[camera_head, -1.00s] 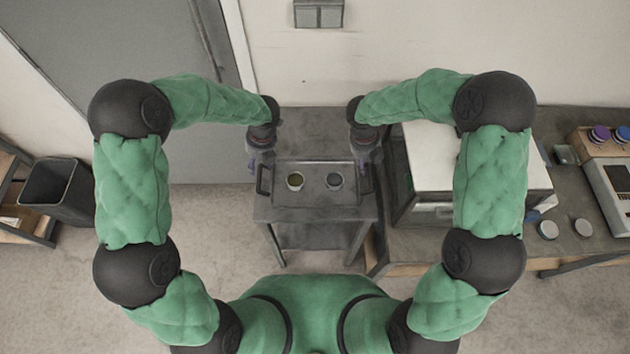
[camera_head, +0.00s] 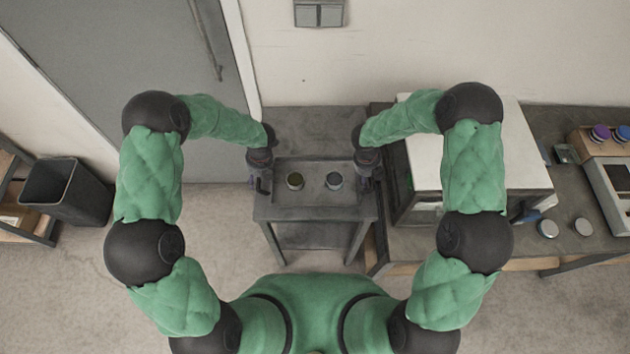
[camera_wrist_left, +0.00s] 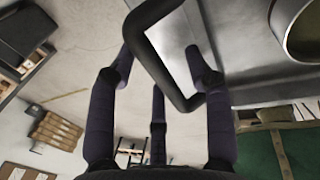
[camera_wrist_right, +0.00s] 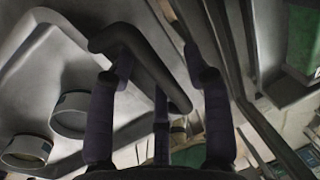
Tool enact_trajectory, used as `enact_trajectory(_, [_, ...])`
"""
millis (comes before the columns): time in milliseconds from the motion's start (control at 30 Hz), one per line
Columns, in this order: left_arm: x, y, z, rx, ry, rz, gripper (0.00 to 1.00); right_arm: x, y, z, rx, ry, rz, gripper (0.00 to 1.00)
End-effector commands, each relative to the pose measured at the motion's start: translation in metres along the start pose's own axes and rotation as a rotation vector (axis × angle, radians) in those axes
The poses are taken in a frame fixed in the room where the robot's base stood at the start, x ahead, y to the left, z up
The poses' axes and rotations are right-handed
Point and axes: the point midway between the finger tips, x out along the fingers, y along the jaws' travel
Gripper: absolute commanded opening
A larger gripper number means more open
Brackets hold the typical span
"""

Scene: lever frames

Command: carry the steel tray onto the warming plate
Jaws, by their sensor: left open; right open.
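The steel tray (camera_head: 315,198) lies level on a small dark table in the head view. Two round cups, the left cup (camera_head: 295,180) and the right cup (camera_head: 334,181), stand on it. My left gripper (camera_head: 262,184) is open at the tray's left end. In the left wrist view, the dark left handle (camera_wrist_left: 158,60) passes between its spread fingers (camera_wrist_left: 162,62). My right gripper (camera_head: 368,182) is open at the right end. In the right wrist view, the dark right handle (camera_wrist_right: 145,62) crosses between its fingers (camera_wrist_right: 162,68). I cannot pick out the warming plate with certainty.
The small table (camera_head: 315,214) has bare top behind the tray. A white-topped box-shaped appliance (camera_head: 515,150) stands close on the right, on a long dark bench (camera_head: 585,205). A black bin (camera_head: 65,190) stands on the floor at left.

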Motion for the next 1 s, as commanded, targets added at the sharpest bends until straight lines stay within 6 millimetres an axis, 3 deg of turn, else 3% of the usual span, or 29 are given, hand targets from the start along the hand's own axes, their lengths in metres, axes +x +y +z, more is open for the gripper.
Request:
enact_trajectory(167, [-0.0003, 0.0001, 0.0001, 0.000, 0.000, 0.000, 0.51, -0.0002, -0.0001, 0.0001, 0.000, 0.000, 0.000, 0.51])
enact_trajectory(333, [-0.0004, 0.0001, 0.0002, 0.000, 0.000, 0.000, 0.03, -0.0003, -0.0001, 0.0001, 0.000, 0.000, 0.000, 0.03])
enact_trajectory(367, [-0.0004, 0.0001, 0.0002, 0.000, 0.000, 0.000, 0.00, -0.0004, -0.0001, 0.0001, 0.000, 0.000, 0.000, 0.00])
enact_trajectory(1000, [-0.0099, 0.0020, 0.0009, 0.000, -0.002, 0.000, 0.00, -0.0097, -0.0020, 0.0007, 0.001, -0.001, 0.000, 0.00])
